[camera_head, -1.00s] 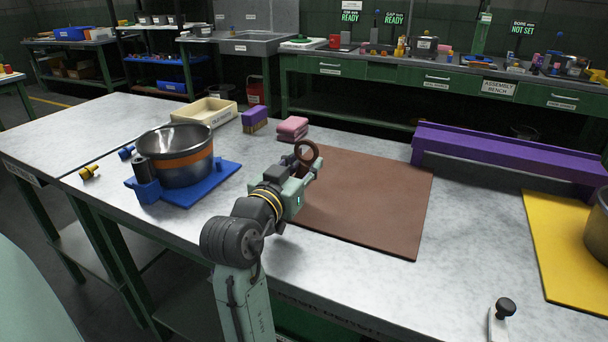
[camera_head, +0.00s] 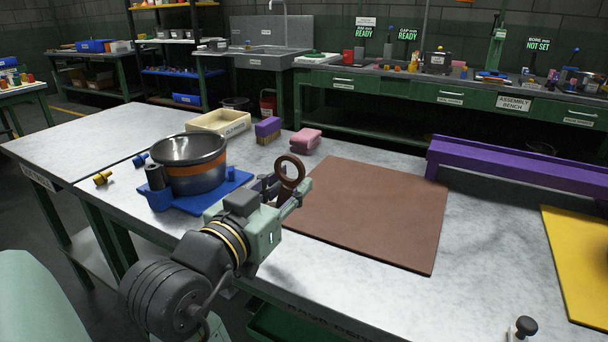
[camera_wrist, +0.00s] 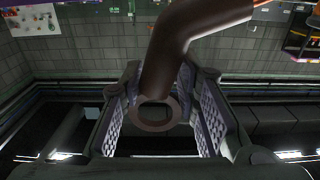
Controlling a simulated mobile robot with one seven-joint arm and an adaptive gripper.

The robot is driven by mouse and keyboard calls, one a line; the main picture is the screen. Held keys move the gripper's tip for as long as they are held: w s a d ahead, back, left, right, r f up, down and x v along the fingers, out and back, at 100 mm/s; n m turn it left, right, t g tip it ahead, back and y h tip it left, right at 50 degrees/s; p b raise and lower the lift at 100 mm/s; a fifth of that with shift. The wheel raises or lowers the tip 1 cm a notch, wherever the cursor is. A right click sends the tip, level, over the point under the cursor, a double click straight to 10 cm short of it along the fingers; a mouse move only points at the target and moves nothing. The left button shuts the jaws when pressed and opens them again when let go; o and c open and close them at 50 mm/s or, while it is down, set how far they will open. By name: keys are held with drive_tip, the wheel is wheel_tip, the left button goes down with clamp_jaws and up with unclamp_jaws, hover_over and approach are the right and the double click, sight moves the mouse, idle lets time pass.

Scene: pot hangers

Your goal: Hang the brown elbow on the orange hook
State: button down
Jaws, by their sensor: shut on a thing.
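The brown elbow (camera_head: 302,172) is a bent pipe with a round open end. In the head view its ring end stands up between the fingers of my gripper (camera_head: 283,190). In the wrist view the elbow (camera_wrist: 172,58) runs from between the ridged finger pads up and to the right, its open ring facing the camera. My gripper (camera_wrist: 158,112) is shut on it and holds it above the table, by the left edge of the brown mat (camera_head: 375,215). I cannot make out an orange hook; an orange band (camera_head: 197,172) runs around a steel pot (camera_head: 193,181).
A cream tray (camera_head: 218,122), a purple-topped brush (camera_head: 267,127) and pink sponges (camera_head: 305,141) lie behind. A long purple beam (camera_head: 520,170) and a yellow mat (camera_head: 580,260) are at right. The brown mat is clear.

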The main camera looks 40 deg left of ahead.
drive_tip(key=shift+v, duration=1.5)
drive_tip(key=shift+d+r, duration=0.15)
drive_tip(key=shift+r, duration=0.05)
